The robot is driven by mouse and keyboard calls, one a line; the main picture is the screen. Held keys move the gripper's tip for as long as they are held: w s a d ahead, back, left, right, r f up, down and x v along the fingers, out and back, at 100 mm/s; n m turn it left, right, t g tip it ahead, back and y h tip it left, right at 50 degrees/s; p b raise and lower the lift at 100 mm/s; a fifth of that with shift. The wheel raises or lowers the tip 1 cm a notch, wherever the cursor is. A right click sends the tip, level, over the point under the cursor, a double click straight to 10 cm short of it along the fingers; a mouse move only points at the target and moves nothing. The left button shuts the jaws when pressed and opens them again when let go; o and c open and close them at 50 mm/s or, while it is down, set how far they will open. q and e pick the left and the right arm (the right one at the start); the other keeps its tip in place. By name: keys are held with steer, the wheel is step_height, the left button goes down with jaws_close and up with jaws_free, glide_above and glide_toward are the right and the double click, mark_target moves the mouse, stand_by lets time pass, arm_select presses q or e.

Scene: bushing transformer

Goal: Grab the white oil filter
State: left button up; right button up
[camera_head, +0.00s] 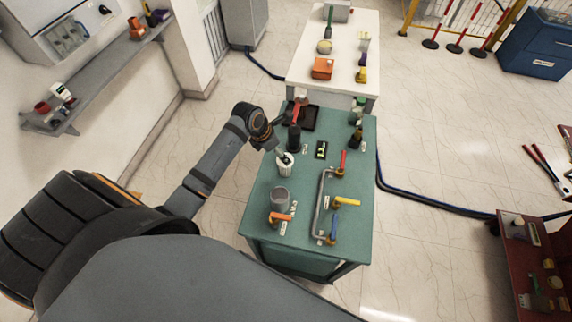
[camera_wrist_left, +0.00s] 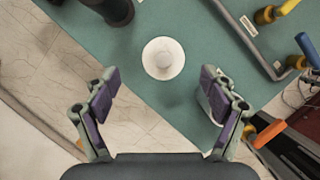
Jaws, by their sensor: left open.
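The white oil filter (camera_head: 285,167) stands upright on the green table (camera_head: 262,222), near its left edge. In the left wrist view the filter (camera_wrist_left: 163,58) shows from above as a white disc with a raised centre. My left gripper (camera_head: 279,151) is at the filter's top in the head view and partly covers it. In the left wrist view the open jaws (camera_wrist_left: 160,95) point toward the filter. The filter lies ahead of the fingertips, roughly centred between them, with clear space on both sides. No contact is visible. My right gripper is not in view.
A grey cylinder (camera_head: 280,198) stands nearer on the table. A dark bottle (camera_head: 294,138) stands just behind the filter. A bent grey pipe (camera_head: 318,208) and coloured-handled tools lie to the right. A white table (camera_head: 300,68) stands beyond.

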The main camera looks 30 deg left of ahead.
arm_select(q)
steer(key=shift+w+d+f+p, duration=0.1)
steer(key=shift+d+f+p, duration=0.05)
steer(key=shift+f+p, duration=0.35)
steer(key=shift+d+f+p, duration=0.15)
steer(key=shift+f+p, duration=0.1)
steer(key=shift+f, duration=0.35)
steer(key=shift+x, duration=1.15)
steer(key=shift+f, duration=0.1)
steer(key=c, duration=1.7)
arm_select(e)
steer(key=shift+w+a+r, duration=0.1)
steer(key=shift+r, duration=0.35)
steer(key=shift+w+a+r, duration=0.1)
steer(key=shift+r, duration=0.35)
